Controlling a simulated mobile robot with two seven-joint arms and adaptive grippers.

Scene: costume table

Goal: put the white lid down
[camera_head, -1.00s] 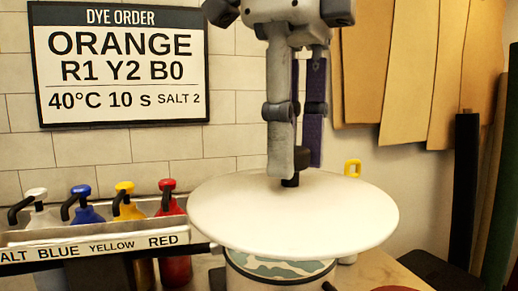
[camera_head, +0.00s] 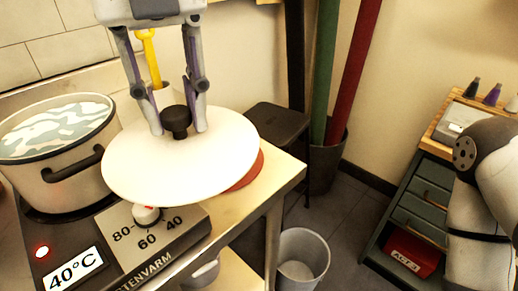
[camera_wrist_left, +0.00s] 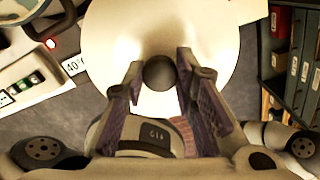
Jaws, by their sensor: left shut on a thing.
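The white lid (camera_head: 215,160) is a wide round disc with a black knob (camera_head: 177,118) on top. My left gripper (camera_head: 178,127) is shut on the knob from above and holds the lid roughly level. In the left wrist view, the knob (camera_wrist_left: 159,73) sits between the two fingers and the lid (camera_wrist_left: 208,35) spreads out behind it. The lid hangs over the right part of the worktop, to the right of the uncovered pot (camera_head: 60,165). A red-brown round piece (camera_head: 247,175) shows partly under the lid's right edge; the lid hides the rest. My right gripper is out of view.
The pot holds liquid with a patterned surface. A heater panel with a dial (camera_head: 147,214) is in front. A yellow-handled tool (camera_head: 151,55) stands behind the gripper. A dark stool (camera_head: 275,122), a grey bin (camera_head: 300,262) and a drawer cabinet (camera_head: 415,205) stand beyond the worktop.

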